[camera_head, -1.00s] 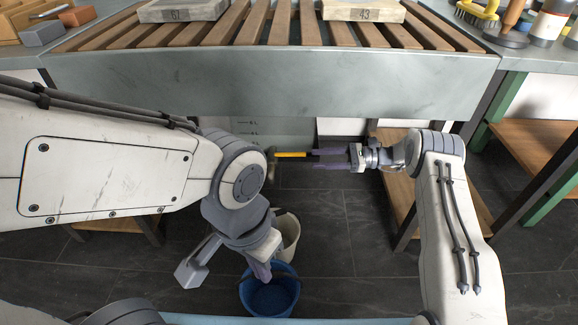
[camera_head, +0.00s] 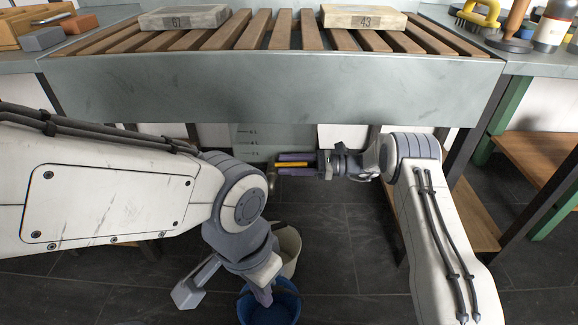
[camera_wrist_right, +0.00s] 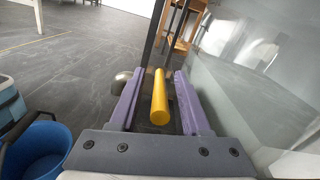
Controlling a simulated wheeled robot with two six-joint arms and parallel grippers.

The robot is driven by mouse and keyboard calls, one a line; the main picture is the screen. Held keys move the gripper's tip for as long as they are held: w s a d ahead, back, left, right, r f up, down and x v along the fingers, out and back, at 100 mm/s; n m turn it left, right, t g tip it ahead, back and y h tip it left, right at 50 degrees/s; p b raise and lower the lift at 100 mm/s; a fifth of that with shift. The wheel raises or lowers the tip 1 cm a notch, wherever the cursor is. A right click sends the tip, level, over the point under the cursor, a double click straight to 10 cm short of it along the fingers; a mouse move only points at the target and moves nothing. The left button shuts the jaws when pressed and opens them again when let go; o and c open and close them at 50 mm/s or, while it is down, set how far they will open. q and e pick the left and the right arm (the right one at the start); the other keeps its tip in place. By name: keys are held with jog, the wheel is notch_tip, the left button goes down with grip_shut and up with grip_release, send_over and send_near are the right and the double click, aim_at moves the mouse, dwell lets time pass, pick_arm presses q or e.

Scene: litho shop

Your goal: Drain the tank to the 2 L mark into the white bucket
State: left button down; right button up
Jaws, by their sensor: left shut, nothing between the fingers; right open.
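The translucent tank (camera_head: 246,139) with litre marks stands below the slatted table; its liquid level is not clear to me. A yellow tap handle (camera_head: 291,165) lies in front of it, with a metal tap (camera_head: 271,181) at its left. My right gripper (camera_head: 278,164) is open, its purple fingers on either side of the handle, which also shows in the right wrist view (camera_wrist_right: 160,98). The white bucket (camera_head: 291,245) stands on the floor, partly hidden behind my left gripper. My left gripper (camera_head: 265,299) is shut and empty, over the blue bucket (camera_head: 270,313).
The slatted table (camera_head: 270,88) carries stone blocks marked 67 (camera_head: 185,17) and 43 (camera_head: 364,17), and its front panel hangs above my right gripper. A wooden shelf (camera_head: 470,225) stands at right. The blue bucket also shows in the right wrist view (camera_wrist_right: 38,153). Dark floor is open between.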

grip_shut()
dwell(1.4)
